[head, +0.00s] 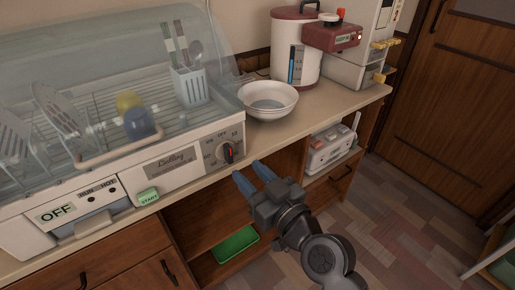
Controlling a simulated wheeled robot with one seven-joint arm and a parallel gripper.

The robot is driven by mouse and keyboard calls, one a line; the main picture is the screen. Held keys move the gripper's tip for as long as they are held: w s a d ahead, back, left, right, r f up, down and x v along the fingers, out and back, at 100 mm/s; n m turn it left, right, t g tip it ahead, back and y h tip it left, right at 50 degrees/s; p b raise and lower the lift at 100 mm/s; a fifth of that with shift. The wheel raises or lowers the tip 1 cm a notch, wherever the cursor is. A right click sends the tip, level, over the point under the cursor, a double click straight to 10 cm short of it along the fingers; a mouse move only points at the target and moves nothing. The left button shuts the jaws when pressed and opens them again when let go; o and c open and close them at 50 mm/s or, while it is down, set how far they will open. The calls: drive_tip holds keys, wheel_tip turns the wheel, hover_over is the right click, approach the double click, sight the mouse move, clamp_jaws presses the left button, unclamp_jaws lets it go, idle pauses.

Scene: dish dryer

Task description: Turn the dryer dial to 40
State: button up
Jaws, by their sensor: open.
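The dryer dial (227,152) is a dark round knob with a red pointer mark, on the right end of the white dish dryer's front panel (172,180). Small numbers and the word OFF are printed around it, too small to read surely, so I cannot tell its exact setting. My gripper (251,175) is open, with two blue fingers pointing up and left. The fingertips are just below and right of the dial in the picture. I see no contact, and nothing is between the fingers.
The dryer holds plates, cups and a white utensil basket (190,86) under a clear cover. A white bowl (268,100) sits right of the dryer on the counter (325,100). A green START button (148,196) is left of the dial. Open shelves lie below the counter.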

sight(231, 153)
drive_tip(key=shift+p+x, duration=0.6)
drive_tip(key=shift+x, duration=3.25)
clamp_jaws()
